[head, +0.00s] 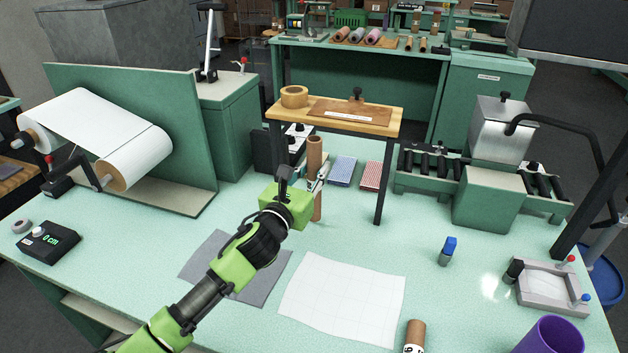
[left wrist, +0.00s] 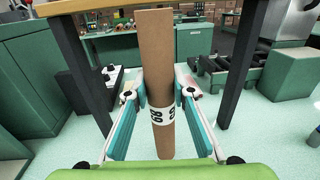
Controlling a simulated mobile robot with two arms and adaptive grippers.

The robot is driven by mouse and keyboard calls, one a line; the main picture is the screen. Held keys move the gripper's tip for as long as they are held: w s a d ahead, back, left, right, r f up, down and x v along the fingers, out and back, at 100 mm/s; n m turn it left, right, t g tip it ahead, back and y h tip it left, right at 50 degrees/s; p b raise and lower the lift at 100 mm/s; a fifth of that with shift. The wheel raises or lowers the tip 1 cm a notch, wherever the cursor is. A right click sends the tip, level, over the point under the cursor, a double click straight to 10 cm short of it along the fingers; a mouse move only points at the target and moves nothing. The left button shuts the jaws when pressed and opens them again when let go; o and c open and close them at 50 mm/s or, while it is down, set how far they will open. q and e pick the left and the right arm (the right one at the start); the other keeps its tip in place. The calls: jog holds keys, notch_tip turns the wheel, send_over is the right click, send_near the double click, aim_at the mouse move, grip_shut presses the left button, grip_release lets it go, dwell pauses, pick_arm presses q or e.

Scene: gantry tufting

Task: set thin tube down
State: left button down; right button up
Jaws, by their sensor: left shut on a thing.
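A thin brown cardboard tube (head: 315,152) stands upright in my left gripper (head: 322,180), near the front edge of the small wooden-topped stand. In the left wrist view the tube (left wrist: 155,60) has a white label with dark figures. The left gripper's fingers (left wrist: 160,98) are shut on it from both sides at the label. In the head view the gripper hides part of the tube. I cannot tell whether its lower end touches the table. My right gripper is not in view.
The stand (head: 385,120) has dark legs. A grey sheet (head: 215,258) and a white gridded sheet (head: 345,300) lie in front. Another labelled tube (head: 414,335), a blue-capped bottle (head: 447,250) and a purple cup (head: 550,338) stand right. The pale green table is clear around the bottle.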

aim_at(311, 185)
pick_arm(q)
notch_tip(311, 185, down, 3)
jog(key=shift+r, duration=0.15)
jog(key=shift+f, duration=0.2)
jog(key=shift+f, duration=0.2)
jog(key=c, duration=1.8)
grip_release()
jog(key=shift+o, duration=0.2)
